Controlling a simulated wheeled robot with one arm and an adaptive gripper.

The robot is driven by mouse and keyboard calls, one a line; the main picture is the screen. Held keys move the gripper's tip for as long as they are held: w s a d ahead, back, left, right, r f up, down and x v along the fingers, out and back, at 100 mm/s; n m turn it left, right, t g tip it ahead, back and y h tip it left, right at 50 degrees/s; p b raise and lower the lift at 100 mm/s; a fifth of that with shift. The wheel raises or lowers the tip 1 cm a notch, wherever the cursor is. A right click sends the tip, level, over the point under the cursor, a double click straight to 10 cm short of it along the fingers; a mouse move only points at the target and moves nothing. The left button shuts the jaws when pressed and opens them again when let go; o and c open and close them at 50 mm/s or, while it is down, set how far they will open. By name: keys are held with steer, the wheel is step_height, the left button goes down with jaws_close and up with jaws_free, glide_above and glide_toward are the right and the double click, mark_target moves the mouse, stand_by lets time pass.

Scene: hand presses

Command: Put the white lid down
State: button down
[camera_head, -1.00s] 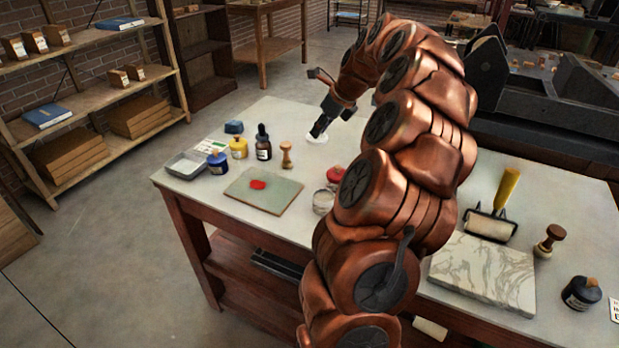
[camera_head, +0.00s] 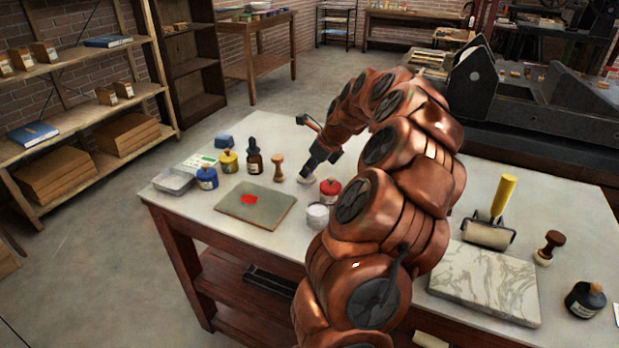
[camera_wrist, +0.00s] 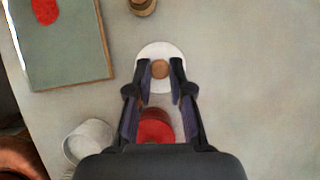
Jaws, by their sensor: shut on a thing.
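The white lid (camera_wrist: 141,55) is a round disc with a brown knob (camera_wrist: 160,69). My gripper (camera_wrist: 160,70) is shut on this knob, with a finger on each side, and the lid lies beneath the fingertips. In the head view my gripper (camera_head: 306,172) and the lid (camera_head: 303,180) are low over the table, right of the wooden-handled stamp (camera_head: 278,168). I cannot tell whether the lid touches the tabletop. An open white jar (camera_head: 317,215) stands nearer the front; it also shows in the wrist view (camera_wrist: 90,140).
A red-topped jar (camera_head: 330,188) stands close to the lid, partly under my arm. A green-grey board (camera_head: 255,207) with a red patch lies to the left. Several bottles, including a dark dropper bottle (camera_head: 254,160), stand behind it. The tabletop (camera_wrist: 250,80) right of the lid is clear.

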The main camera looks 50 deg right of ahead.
mark_target(310, 177)
steer(key=shift+f, duration=1.6)
steer(key=shift+f, duration=0.1)
steer(key=c, duration=1.1)
jaws_free()
steer(key=shift+o, duration=0.2)
steer(key=v, duration=1.2)
steer(key=shift+b, duration=0.35)
steer(key=shift+r, duration=0.2)
